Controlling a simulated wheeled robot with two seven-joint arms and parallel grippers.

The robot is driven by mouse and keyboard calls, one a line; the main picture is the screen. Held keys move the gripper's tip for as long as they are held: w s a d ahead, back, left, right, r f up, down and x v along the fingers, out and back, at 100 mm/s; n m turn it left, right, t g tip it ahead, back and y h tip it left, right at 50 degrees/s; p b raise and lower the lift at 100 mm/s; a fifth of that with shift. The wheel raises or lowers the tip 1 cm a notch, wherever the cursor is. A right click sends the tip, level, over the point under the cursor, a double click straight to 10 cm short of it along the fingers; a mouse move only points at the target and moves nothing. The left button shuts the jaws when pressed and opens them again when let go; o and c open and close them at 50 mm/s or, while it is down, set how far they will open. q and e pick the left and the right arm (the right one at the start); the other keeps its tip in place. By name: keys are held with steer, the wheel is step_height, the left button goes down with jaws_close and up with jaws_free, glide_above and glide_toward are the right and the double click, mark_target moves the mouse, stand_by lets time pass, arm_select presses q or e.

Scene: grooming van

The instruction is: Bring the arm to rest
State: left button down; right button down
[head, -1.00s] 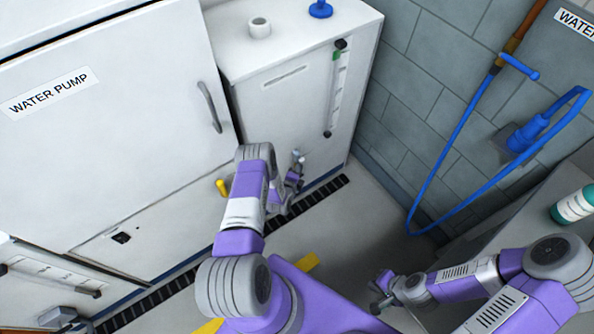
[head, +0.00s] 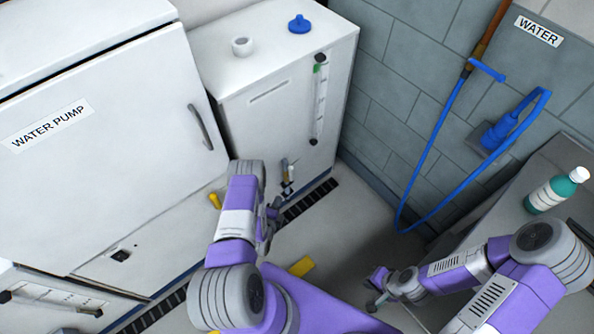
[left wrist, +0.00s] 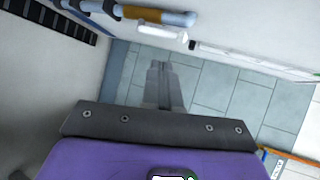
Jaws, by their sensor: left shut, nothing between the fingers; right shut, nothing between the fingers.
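My left gripper (head: 270,217) hangs in front of the white tank cabinet, low and close to the floor grate. Its arm comes up from the bottom of the head view. In the left wrist view its fingers (left wrist: 162,80) are shut together with nothing between them. My right gripper (head: 376,290) is at the lower right of the head view, shut and empty, over the floor beside the grey counter. Its fingertips are small and partly dark there.
A white water pump cabinet (head: 120,150) stands at left, with the tank cabinet (head: 270,120) beside it. A blue hose (head: 432,140) hangs on the grey wall. Open floor (head: 345,220) lies between.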

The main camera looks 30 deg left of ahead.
arm_select(q)
steer(key=s+d+r+n+g+h, duration=0.1)
steer(key=d+r+n+g+h, duration=0.15)
steer(key=d+n, duration=0.35)
steer(key=s+d+r+n+g+h, duration=0.1)
steer(key=s+d+n+g, duration=0.1)
steer(key=d+n+g, duration=0.3)
steer(key=s+d+r+n+g+h, duration=0.3)
steer(key=s+d+r+n+g, duration=0.2)
steer(key=s+d+r+n, duration=0.3)
steer(key=s+d, duration=0.3)
steer(key=shift+s+g+h, duration=0.25)
steer(key=shift+g+h, duration=0.1)
